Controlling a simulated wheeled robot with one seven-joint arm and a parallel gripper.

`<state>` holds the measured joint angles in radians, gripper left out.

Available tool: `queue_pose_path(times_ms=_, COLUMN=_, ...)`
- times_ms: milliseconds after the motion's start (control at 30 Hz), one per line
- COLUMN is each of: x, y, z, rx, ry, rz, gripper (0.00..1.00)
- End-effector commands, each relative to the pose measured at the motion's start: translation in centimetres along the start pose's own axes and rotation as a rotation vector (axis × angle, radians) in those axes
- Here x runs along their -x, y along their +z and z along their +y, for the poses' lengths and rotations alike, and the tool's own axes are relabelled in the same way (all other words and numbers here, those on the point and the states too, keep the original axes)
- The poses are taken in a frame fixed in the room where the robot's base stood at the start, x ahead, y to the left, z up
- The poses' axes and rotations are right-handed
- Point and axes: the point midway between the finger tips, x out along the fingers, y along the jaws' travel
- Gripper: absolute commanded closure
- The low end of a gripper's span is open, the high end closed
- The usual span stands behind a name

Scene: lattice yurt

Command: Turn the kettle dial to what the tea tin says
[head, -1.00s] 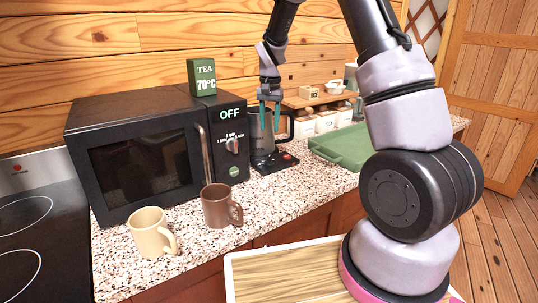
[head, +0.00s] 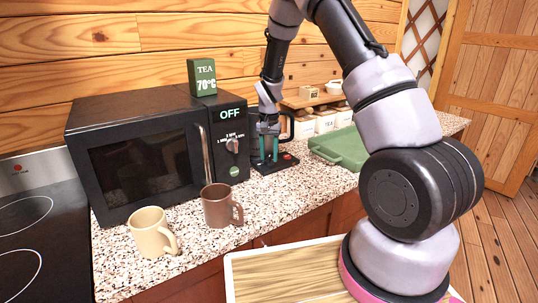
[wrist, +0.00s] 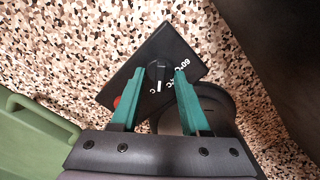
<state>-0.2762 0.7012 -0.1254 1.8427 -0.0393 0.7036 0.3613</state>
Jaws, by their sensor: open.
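The green tea tin (head: 202,77) stands on top of the microwave and reads "TEA 70°C". The kettle's black base (head: 272,165) is on the counter right of the microwave; the kettle (head: 290,124) behind is mostly hidden by my arm. In the wrist view, the black dial (wrist: 157,71) sits on the base (wrist: 146,52), with white temperature marks beside it. "60°C" is readable; other marks are partly hidden by a finger, and I cannot tell the dial's setting. My gripper (wrist: 158,73) is open, its teal fingertips on either side of the dial; contact is not clear.
The microwave (head: 140,155), showing "OFF", is close on the left. A brown mug (head: 217,206) and a cream mug (head: 150,232) stand in front. A red spot (wrist: 117,101) is on the base. A green tray (wrist: 35,130) lies on the other side.

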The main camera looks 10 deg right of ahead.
Motion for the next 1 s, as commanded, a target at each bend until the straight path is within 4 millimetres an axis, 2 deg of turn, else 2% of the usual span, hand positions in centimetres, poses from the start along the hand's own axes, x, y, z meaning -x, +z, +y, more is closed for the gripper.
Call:
queue_pose_path(times_ms=167, x=0.01, y=0.0, z=0.0, rx=0.0, ry=0.0, rz=0.0, gripper=0.54)
queue_pose_path(times_ms=200, x=0.01, y=0.0, z=0.0, rx=0.0, ry=0.0, rz=0.0, gripper=0.7)
queue_pose_path(times_ms=267, x=0.02, y=0.0, z=-0.01, rx=0.0, ry=0.0, rz=0.0, gripper=0.93)
queue_pose_path(times_ms=300, x=0.02, y=0.0, z=-0.01, rx=0.0, ry=0.0, rz=0.0, gripper=1.0)
queue_pose_path(times_ms=667, x=0.04, y=-0.01, z=-0.01, rx=0.027, ry=0.0, rz=0.0, gripper=1.0)
queue_pose_path(times_ms=1000, x=0.04, y=-0.01, z=0.0, rx=0.228, ry=-0.001, rz=0.0, gripper=1.0)
